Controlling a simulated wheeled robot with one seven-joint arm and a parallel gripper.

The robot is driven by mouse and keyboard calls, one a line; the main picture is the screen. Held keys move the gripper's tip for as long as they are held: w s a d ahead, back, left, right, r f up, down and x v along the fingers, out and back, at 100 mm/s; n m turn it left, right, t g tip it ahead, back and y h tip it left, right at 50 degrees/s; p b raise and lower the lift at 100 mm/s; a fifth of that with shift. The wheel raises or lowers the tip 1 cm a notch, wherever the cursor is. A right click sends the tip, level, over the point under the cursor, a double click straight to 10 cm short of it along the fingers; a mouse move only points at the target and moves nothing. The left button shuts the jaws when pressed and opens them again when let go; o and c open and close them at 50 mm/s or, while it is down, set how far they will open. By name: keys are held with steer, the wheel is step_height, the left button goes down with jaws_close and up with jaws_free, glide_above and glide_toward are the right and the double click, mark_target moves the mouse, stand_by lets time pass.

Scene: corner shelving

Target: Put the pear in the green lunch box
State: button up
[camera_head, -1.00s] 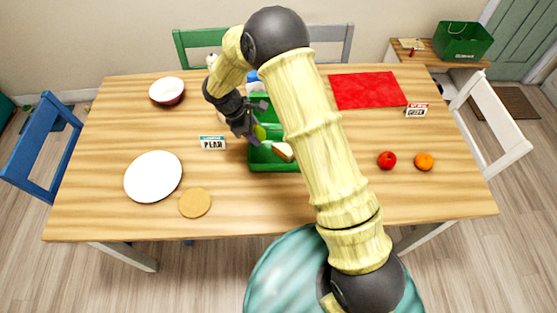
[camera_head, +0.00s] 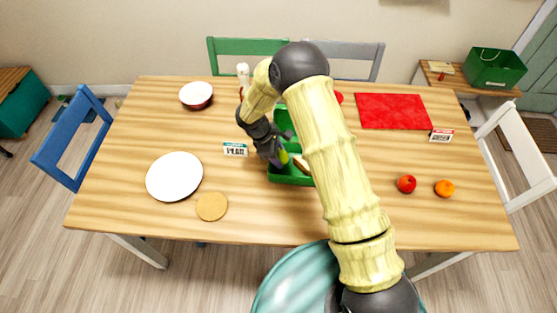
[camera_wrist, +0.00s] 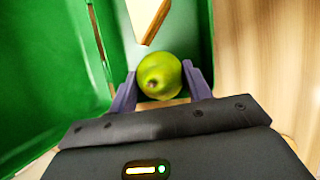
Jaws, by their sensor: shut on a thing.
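The pear (camera_wrist: 160,76) is yellow-green and sits between the two fingers of my gripper (camera_wrist: 160,88) in the wrist view, with the fingers shut on it. In the head view my gripper (camera_head: 280,160) is over the left part of the green lunch box (camera_head: 287,179), and a bit of the pear shows at the fingertips. The lunch box is open, with its green walls around the pear in the wrist view. A sandwich-like piece (camera_head: 302,163) lies in the box. My arm hides the right part of the box. I cannot tell whether the pear touches the box floor.
A card reading PEAR (camera_head: 235,149) stands left of the box. A white plate (camera_head: 174,177), a round tan coaster (camera_head: 211,207) and a bowl (camera_head: 196,95) are on the left. A red apple (camera_head: 407,184), an orange (camera_head: 444,188) and a red mat (camera_head: 393,111) are on the right.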

steer(key=shift+w+a+f+p, duration=0.1)
steer(key=shift+f+p, duration=0.1)
steer(key=shift+f, duration=0.75)
steer(key=shift+w+f+p, duration=0.1)
steer(key=shift+f+p, duration=0.05)
steer(key=shift+f, duration=0.8)
steer(key=shift+s, duration=0.2)
steer(key=shift+f, duration=0.15)
steer(key=o, duration=1)
steer(key=shift+r, duration=0.3)
steer(key=b+v, duration=0.1)
steer(key=v, duration=1)
steer(key=shift+a+r, duration=0.15)
steer(key=shift+r, duration=0.2)
